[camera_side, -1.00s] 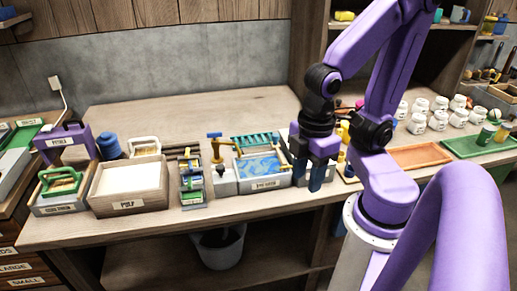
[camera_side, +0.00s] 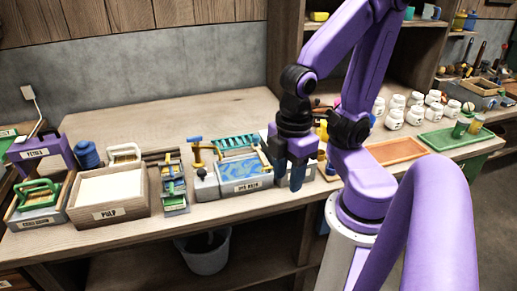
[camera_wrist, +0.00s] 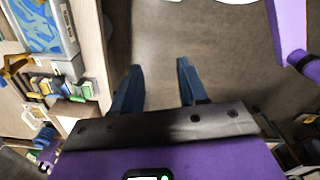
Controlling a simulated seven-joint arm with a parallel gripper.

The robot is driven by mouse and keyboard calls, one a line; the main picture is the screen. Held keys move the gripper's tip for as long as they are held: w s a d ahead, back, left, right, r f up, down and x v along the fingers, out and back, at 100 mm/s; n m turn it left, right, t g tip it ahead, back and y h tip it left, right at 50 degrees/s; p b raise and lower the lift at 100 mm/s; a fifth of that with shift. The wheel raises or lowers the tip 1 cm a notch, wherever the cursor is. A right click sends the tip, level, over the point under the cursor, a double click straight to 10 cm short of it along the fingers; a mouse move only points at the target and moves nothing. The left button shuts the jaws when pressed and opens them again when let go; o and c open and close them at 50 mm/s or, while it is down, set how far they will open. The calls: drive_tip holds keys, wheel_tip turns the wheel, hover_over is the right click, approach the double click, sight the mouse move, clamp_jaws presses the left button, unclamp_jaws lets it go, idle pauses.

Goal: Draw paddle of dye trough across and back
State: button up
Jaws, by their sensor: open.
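My gripper (camera_side: 288,180) hangs just right of the trough in the side view, fingers down, open and empty. In the wrist view my gripper's blue fingers (camera_wrist: 158,80) are apart, with only floor between them. The trough (camera_wrist: 72,25) shows there at the upper left, cut off by the frame. The paddle is not clear in that view.
A yellow tap-like fitting (camera_side: 205,152) stands left of the trough, and a green ribbed rack (camera_side: 236,141) behind it. Further left are a tool rack (camera_side: 173,185) and the pulp box (camera_side: 108,197). White jars (camera_side: 394,118) and trays stand right. The back bench is clear.

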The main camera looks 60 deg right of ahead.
drive_tip(key=shift+o, duration=1.2)
drive_tip(key=shift+w+r, duration=0.1)
drive_tip(key=shift+w, duration=0.4)
drive_tip(key=w+d+r+m, duration=0.1)
drive_tip(key=w+d+m, duration=0.15)
drive_tip(key=w, duration=0.65)
drive_tip(key=r+m, duration=0.1)
drive_tip(key=m, duration=0.9)
hover_over(256, 136)
wheel_tip(256, 136, down, 16)
drive_tip(key=shift+f, duration=0.2)
